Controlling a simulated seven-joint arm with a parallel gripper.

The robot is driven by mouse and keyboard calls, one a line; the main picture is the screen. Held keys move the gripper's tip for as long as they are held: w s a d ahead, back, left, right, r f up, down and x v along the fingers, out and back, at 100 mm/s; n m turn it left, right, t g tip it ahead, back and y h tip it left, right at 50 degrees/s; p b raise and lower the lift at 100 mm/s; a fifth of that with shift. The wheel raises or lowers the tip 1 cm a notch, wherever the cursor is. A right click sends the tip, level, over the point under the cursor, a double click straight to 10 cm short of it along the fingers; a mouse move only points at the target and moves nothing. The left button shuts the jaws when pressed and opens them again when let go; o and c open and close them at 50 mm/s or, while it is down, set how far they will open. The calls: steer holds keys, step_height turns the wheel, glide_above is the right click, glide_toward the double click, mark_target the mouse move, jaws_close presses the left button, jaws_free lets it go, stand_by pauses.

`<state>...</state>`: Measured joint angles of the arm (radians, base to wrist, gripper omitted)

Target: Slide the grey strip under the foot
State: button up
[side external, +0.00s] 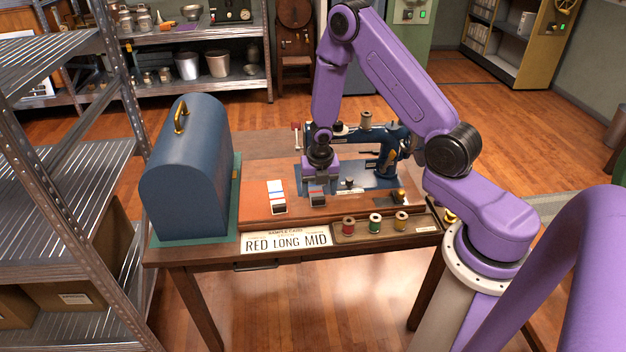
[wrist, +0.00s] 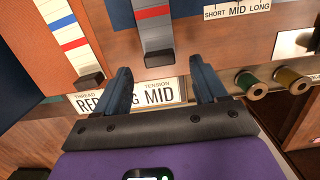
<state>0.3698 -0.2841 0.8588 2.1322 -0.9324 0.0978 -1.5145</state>
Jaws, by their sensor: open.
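The grey strip (side external: 317,197) lies on the wooden sewing machine bed. In the wrist view the grey strip (wrist: 152,30) has a red band and a dark end block (wrist: 158,58). My gripper (side external: 319,183) is low over the bed, close to this strip. In the wrist view my gripper (wrist: 164,76) is open, its two blue fingers apart on either side of the line of the block, with nothing held between them. The dark blue sewing machine (side external: 388,143) stands behind. I cannot make out its foot, which is around or behind my gripper.
A white strip (side external: 276,191) with coloured bands lies left of the grey one. A sample card (side external: 287,243) reads RED LONG MID. Red, green and yellow spools (side external: 375,223) stand at the front right. A tall blue case (side external: 187,165) stands at the left.

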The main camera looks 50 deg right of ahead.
step_height(320, 180, up, 14)
steer(key=s+a, duration=0.1)
stand_by(0.8)
steer(key=shift+s+a, duration=0.1)
steer(key=shift+a, duration=0.05)
steer(key=s+a+r+m, duration=0.6)
steer(key=s+a+m, duration=0.1)
steer(key=s+a, duration=0.35)
steer(key=s+a+r+m, duration=0.1)
steer(key=s+m, duration=0.1)
steer(key=s, duration=0.3)
steer(key=s+r+m+y, duration=0.1)
steer(key=s+m, duration=0.2)
steer(key=s, duration=0.3)
steer(key=s+a+r+m, duration=0.1)
steer(key=s+r+m, duration=0.1)
steer(key=s, duration=0.3)
steer(key=shift+s+a+g, duration=0.25)
steer(key=shift+a+g, duration=0.05)
steer(key=shift+g, duration=0.1)
